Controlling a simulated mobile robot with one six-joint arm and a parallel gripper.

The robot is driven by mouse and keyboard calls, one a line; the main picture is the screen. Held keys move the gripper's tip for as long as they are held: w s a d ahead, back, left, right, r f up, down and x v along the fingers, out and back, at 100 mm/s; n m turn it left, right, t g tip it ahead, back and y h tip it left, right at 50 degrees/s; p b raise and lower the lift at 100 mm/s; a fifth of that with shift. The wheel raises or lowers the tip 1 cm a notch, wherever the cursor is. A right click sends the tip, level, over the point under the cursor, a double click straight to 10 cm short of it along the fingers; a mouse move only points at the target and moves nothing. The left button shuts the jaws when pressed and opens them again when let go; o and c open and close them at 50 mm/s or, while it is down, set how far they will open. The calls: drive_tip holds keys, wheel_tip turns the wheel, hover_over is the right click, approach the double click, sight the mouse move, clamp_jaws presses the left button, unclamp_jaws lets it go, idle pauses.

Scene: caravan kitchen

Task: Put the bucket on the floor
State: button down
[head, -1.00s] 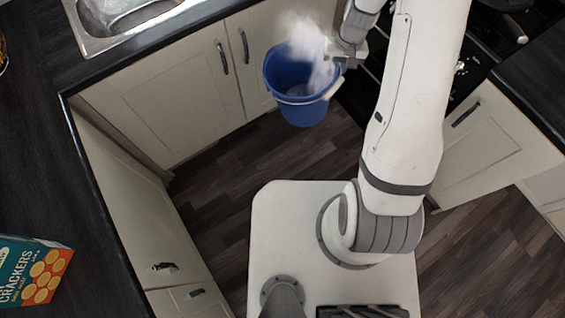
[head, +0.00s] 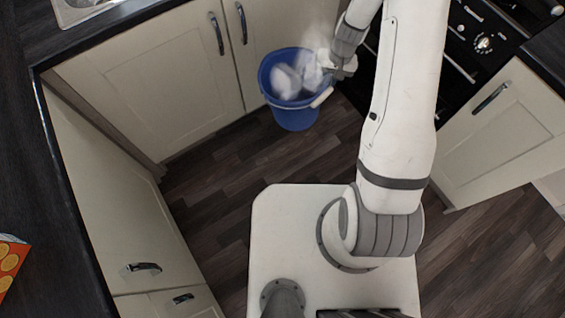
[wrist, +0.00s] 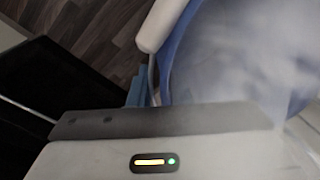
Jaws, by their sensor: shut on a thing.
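The blue bucket (head: 292,117) is upright in front of the cupboard doors in the head view, with pale vapour and white lumps showing at its mouth. Its white handle grip (head: 322,97) hangs at its right side. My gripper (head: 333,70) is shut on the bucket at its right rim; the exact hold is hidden. In the wrist view the bucket (wrist: 195,50) fills the upper right, with the white grip (wrist: 160,24) beside it. The dark wood floor (head: 225,170) lies below. I cannot tell whether the bucket's base touches it.
Cream cupboards (head: 150,85) stand close behind and left of the bucket. A black oven (head: 465,60) is on the right, near an angled cream door (head: 510,130). Bare floor lies between the bucket and my base. A cracker box (head: 10,262) shows at the left edge.

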drive_tip(key=a+f+m+y+b, duration=0.1)
drive_tip(key=a+f+m+b, duration=0.1)
drive_tip(key=f+b, duration=3.2)
drive_tip(key=shift+w+a+f+m+t, duration=0.35)
drive_tip(key=shift+a+f, duration=0.3)
drive_tip(key=shift+f, duration=8.95)
drive_tip(key=c, duration=1.8)
unclamp_jaws()
drive_tip(key=shift+f, duration=0.1)
drive_tip(key=o, duration=0.5)
